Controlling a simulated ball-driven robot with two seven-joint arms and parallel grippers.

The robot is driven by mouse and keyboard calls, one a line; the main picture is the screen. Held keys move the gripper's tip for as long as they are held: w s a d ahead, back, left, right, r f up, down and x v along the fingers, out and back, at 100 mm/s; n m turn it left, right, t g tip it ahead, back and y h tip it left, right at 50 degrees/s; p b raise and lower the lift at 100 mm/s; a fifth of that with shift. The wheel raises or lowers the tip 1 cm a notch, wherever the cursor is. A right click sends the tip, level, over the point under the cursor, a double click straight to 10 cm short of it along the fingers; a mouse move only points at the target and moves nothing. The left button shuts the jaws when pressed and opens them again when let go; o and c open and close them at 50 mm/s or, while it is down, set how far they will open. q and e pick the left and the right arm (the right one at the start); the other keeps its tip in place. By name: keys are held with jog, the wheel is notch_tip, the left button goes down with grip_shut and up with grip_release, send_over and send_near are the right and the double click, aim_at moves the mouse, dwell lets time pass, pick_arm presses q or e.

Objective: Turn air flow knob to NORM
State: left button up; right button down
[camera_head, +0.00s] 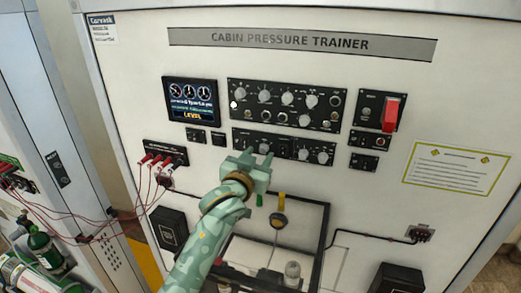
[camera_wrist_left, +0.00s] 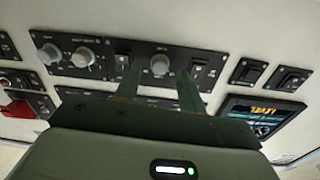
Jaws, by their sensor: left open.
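The lower control panel (camera_head: 283,147) is black with several grey knobs and small switches. Its labels are too small to read, so I cannot tell which knob is the air flow one or where NORM is. My left gripper (camera_head: 258,156) is open at the left part of this panel. In the left wrist view, its two green fingers (camera_wrist_left: 157,78) point at the panel, one on either side of a single grey knob (camera_wrist_left: 160,64). I cannot tell whether they touch it. Two more grey knobs (camera_wrist_left: 68,55) sit to the left there. My right gripper is not in view.
A larger knob panel (camera_head: 285,104) lies directly above. A display (camera_head: 190,100) is at its left and a red switch cover (camera_head: 390,114) at its right. Red cables (camera_head: 153,162) plug in at the left. A dark-framed recess (camera_head: 325,225) opens below the panel.

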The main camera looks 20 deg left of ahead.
pick_arm(q)
jog(key=shift+w+r, duration=0.1)
jog(key=shift+w, duration=0.85)
jog(key=shift+s+d, duration=0.1)
grip_shut()
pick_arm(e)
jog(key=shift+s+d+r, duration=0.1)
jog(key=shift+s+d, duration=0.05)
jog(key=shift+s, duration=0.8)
